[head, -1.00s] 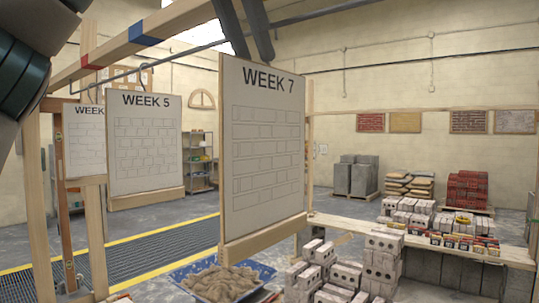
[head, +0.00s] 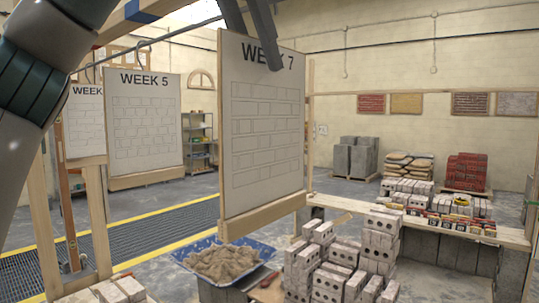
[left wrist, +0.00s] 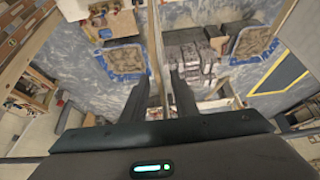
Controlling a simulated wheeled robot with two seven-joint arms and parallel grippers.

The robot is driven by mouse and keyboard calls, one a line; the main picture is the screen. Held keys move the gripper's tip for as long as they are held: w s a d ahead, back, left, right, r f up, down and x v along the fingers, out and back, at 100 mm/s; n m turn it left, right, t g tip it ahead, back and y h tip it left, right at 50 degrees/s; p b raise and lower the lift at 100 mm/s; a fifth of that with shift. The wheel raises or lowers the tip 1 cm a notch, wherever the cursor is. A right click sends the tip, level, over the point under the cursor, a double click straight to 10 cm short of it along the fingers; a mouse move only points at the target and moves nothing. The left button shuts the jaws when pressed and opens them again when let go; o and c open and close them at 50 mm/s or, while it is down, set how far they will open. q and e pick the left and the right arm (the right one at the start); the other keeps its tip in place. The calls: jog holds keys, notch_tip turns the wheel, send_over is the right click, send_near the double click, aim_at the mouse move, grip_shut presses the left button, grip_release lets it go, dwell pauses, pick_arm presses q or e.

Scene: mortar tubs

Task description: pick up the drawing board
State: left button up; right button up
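The WEEK 7 drawing board (head: 262,140), a pale panel with a brick pattern and a wooden strip along its bottom, hangs upright in the middle of the head view. My left gripper (head: 255,45) is at its top edge. One dark finger overlaps the board's front face; the other goes down behind the top edge. In the left wrist view the board shows edge-on as a thin strip (left wrist: 154,60) between the fingers of my left gripper (left wrist: 156,88), with gaps on both sides. The fingers are open. My right gripper is not in view.
The WEEK 5 board (head: 143,125) and another WEEK board (head: 85,125) hang at left. A blue tub of mortar (head: 225,262) stands below the WEEK 7 board. Stacked bricks (head: 380,245) and a plank bench (head: 480,232) are at right. A wooden post (head: 97,215) stands at left.

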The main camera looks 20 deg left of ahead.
aim_at(269, 111)
pick_arm(q)
jog(key=shift+x, duration=1.65)
jog(key=shift+a, duration=0.15)
grip_shut()
jog(key=shift+r, duration=0.1)
